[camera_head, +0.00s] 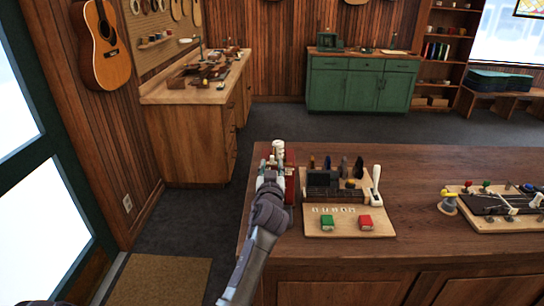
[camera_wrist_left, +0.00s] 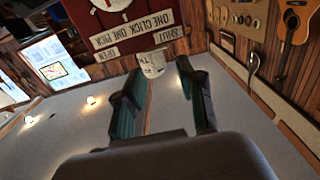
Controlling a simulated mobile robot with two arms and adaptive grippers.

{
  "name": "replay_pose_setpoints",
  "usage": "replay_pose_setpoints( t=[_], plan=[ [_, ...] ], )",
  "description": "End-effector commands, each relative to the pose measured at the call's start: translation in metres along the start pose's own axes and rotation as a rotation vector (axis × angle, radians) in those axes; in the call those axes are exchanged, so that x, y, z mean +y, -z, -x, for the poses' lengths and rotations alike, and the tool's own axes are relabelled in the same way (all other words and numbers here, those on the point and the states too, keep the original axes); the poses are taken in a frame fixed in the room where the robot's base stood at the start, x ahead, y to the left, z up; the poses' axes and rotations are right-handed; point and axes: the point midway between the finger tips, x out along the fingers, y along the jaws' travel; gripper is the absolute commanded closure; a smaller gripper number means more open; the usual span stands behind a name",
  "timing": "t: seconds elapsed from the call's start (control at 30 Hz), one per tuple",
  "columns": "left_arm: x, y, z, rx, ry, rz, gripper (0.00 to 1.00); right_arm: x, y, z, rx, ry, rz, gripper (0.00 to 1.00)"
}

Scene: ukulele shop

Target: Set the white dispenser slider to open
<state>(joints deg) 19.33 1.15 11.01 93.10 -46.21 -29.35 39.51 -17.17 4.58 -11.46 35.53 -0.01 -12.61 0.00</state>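The red dispenser (camera_head: 290,158) stands at the left end of the wooden counter, partly hidden by my left gripper. In the left wrist view its red face (camera_wrist_left: 75,12) carries the labels OPEN (camera_wrist_left: 105,55) at left and SHUT (camera_wrist_left: 172,34) at right. The white slider (camera_wrist_left: 152,64) shows below the labels, nearer SHUT than OPEN. My left gripper (camera_wrist_left: 160,74) is open, its two fingers apart on either side of the slider in the picture. I cannot tell whether either finger touches it. The left gripper (camera_head: 270,174) also shows in the head view. My right gripper is not in view.
Another board (camera_head: 500,221) with pegs lies further right. The counter between them is bare.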

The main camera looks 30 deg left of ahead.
Motion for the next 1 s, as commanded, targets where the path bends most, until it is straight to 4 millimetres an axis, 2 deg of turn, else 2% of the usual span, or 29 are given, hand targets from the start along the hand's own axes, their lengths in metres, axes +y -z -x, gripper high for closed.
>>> replay_pose_setpoints(
  t=[0.1,0.23,0.6,0.63,0.87,1.0],
  plan=[
    [0.000,0.002,-0.020,-0.001,0.000,-0.001,0.61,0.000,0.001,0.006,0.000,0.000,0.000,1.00],
    [0.000,0.001,-0.033,-0.001,0.000,0.000,0.61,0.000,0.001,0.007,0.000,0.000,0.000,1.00],
    [0.000,-0.001,-0.039,-0.001,0.000,0.000,0.61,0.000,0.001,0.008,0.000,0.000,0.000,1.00],
    [0.000,-0.001,-0.039,-0.001,0.000,0.000,0.63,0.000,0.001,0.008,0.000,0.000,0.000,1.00],
    [0.000,-0.001,-0.039,-0.001,0.000,0.000,1.00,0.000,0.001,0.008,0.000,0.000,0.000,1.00],
    [0.000,-0.001,-0.039,-0.001,0.000,0.000,1.00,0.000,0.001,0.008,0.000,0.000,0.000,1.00]
  ],
)
